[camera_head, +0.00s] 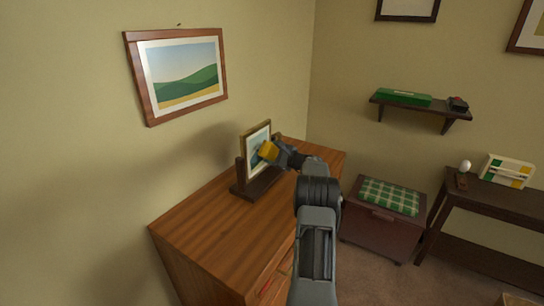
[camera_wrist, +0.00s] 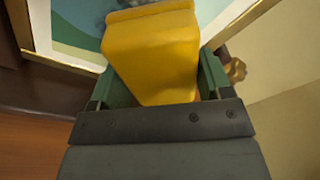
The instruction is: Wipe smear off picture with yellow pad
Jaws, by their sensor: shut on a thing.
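The yellow pad (camera_wrist: 152,55) is held between the fingers of my gripper (camera_wrist: 155,85), which is shut on it. In the head view the pad (camera_head: 268,150) is at the face of a small framed picture (camera_head: 257,137) in a dark wooden stand (camera_head: 257,187) on the dresser. I cannot tell whether the pad touches the picture. In the wrist view a grey smudge (camera_wrist: 122,4) shows on the picture just past the pad's far edge. The pad and gripper hide part of the picture.
The wooden dresser top (camera_head: 205,222) is clear in front of the stand. A landscape picture (camera_head: 180,75) hangs on the left wall. A stool with a green checked cushion (camera_head: 389,196), a wall shelf (camera_head: 420,108) and a dark side table (camera_head: 497,196) are at right.

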